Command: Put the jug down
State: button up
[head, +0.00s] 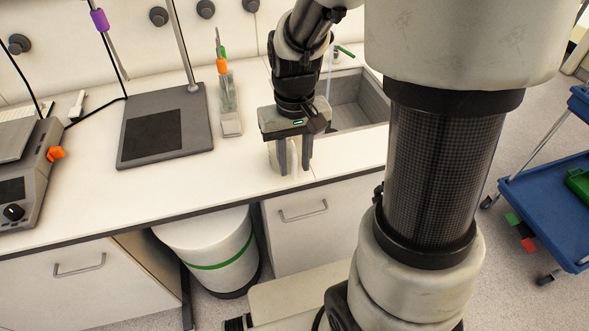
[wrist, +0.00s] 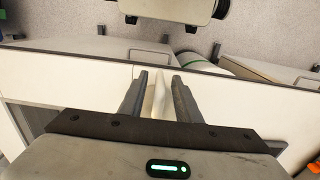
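The jug (head: 293,158) is a pale, cream-white vessel near the front edge of the white counter, left of the sink. It is mostly hidden behind my gripper. My gripper (head: 295,168) points down, with its two dark fingers on either side of a pale part of the jug.
A sink (head: 357,101) lies behind right of my gripper. A white bin (head: 212,245) stands below.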

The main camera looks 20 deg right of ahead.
notch_tip(320, 180, up, 7)
jog(key=shift+r+p, duration=0.1)
jog(key=shift+p, duration=0.35)
jog(key=s+r+t, duration=0.5)
jog(key=s+r, duration=0.5)
jog(key=r, duration=0.1)
jog(key=shift+s+t, duration=0.3)
jog(key=shift+s, duration=0.1)
jog(key=shift+d, duration=0.1)
